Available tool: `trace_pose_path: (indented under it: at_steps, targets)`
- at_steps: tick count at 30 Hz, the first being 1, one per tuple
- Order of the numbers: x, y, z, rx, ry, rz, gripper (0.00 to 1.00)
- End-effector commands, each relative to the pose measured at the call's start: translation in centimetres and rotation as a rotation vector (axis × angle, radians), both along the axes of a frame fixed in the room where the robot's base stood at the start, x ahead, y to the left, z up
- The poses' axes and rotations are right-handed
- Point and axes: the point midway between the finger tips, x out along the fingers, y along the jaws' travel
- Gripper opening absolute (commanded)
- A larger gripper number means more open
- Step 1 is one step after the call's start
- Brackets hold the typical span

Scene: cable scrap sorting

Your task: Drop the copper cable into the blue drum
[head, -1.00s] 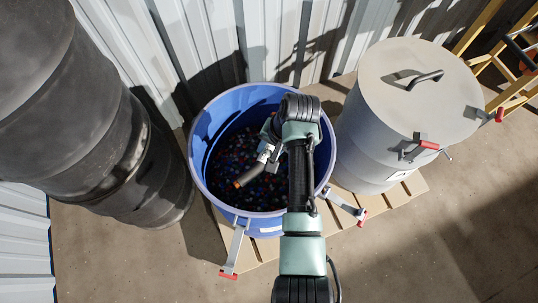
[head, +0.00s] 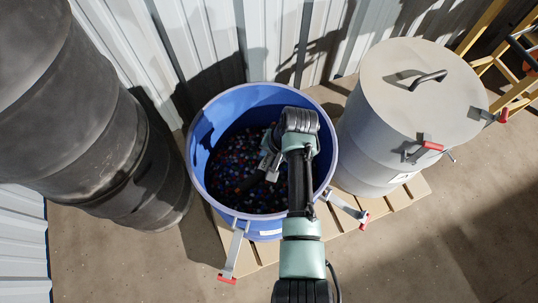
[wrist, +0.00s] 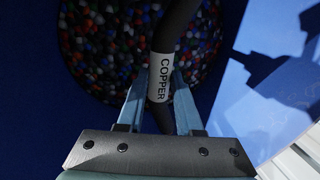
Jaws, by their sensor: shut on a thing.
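The blue drum (head: 204,135) stands open on a pallet, with many small coloured pellets (head: 236,158) inside. My gripper (head: 262,174) is down inside the drum's mouth, above or near the pellets; the exact height is hard to tell. In the wrist view my gripper (wrist: 160,88) is shut on the copper cable (wrist: 180,22), a dark thick cable with a white label reading COPPER. The cable shows against the pellets and blue wall in the wrist view. In the head view the cable (head: 249,183) is dark and hard to make out in the shade.
A grey lidded drum (head: 375,135) stands close on the right, with a handle (head: 426,79) on its lid. Dark stacked drums (head: 110,150) stand at the left. A corrugated wall (head: 280,40) is behind. Open clamps (head: 235,250) stick out from the blue drum's rim.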

Motion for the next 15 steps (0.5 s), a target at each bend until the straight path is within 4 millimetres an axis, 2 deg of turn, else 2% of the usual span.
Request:
trace_pose_path:
  at_steps: [1,2,6,15]
  targets:
    - [0.10,-0.01,0.13,0.000,-0.004,0.000,0.00]
    - [0.01,0.00,0.03,0.000,0.000,0.000,0.38]
    - [0.01,0.01,0.03,0.000,0.000,0.000,0.63]
    - [0.02,0.00,0.15,0.000,-0.001,0.000,0.65]
